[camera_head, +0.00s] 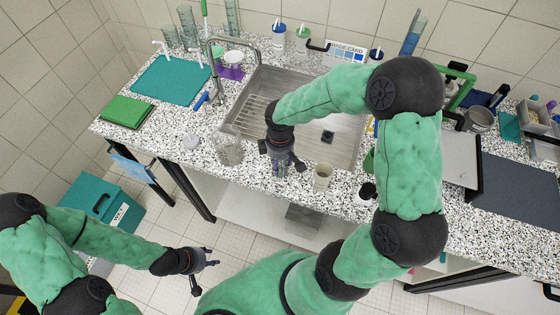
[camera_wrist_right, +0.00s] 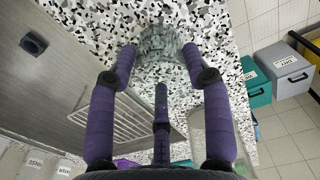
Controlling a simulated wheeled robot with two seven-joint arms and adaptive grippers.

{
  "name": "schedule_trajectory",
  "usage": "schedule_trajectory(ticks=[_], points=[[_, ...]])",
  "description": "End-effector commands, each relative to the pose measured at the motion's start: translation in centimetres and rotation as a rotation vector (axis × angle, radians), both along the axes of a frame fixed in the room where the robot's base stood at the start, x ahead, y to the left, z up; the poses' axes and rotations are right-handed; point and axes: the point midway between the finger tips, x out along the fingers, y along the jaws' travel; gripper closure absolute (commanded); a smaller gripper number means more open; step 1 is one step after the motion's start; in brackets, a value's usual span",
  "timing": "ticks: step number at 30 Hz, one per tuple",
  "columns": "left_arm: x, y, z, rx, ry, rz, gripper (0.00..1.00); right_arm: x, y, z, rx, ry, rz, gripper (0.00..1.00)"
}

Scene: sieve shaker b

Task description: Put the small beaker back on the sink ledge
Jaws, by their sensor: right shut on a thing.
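The small clear glass beaker (camera_wrist_right: 158,42) is between the fingertips of my right gripper (camera_wrist_right: 158,58) in the right wrist view, over the speckled counter. In the head view my right gripper (camera_head: 281,164) points down at the sink's front edge and mostly hides the beaker. The speckled front ledge (camera_head: 258,178) runs along the near side of the steel sink (camera_head: 340,152). I cannot tell whether the beaker touches the ledge. My left gripper (camera_head: 206,272) is open and empty, low in front of the counter.
A larger glass beaker (camera_head: 228,150) stands left of my right gripper, and a beige cup (camera_head: 322,177) stands to its right. The faucet (camera_head: 212,65) rises at the sink's back left. A teal mat (camera_head: 170,80) and green box (camera_head: 126,111) lie farther left.

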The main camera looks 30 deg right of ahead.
Motion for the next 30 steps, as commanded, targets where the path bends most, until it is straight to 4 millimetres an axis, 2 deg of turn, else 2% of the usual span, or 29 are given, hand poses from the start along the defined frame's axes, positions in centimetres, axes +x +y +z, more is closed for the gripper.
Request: schedule_trajectory(ticks=[1, 2, 3, 4, 17, 20, 30], points=[[0.0, 0.0, -0.2, 0.000, 0.000, 0.000, 0.60, 0.0, 0.0, -0.3, 0.000, 0.000, 0.000, 0.85], [0.0, 0.0, -0.1, 0.000, 0.000, 0.000, 0.60, 0.0, 0.0, -0.2, 0.000, 0.000, 0.000, 0.42], [0.0, 0.0, -0.1, 0.000, 0.000, 0.000, 0.60, 0.0, 0.0, -0.2, 0.000, 0.000, 0.000, 0.31], [0.0, 0.0, -0.1, 0.000, 0.000, 0.000, 0.60, 0.0, 0.0, -0.1, 0.001, 0.001, 0.000, 0.27], [0.0, 0.0, 0.3, 0.000, 0.000, 0.000, 0.60, 0.0, 0.0, 0.4, 0.000, 0.000, 0.000, 0.27], [0.0, 0.0, 0.5, 0.000, 0.000, 0.000, 0.60, 0.1, 0.0, 1.6, -0.001, -0.003, 0.001, 0.27], [0.0, 0.0, 1.9, 0.000, 0.000, 0.000, 0.60, 0.1, 0.0, 8.3, 0.000, -0.004, -0.001, 0.27]])
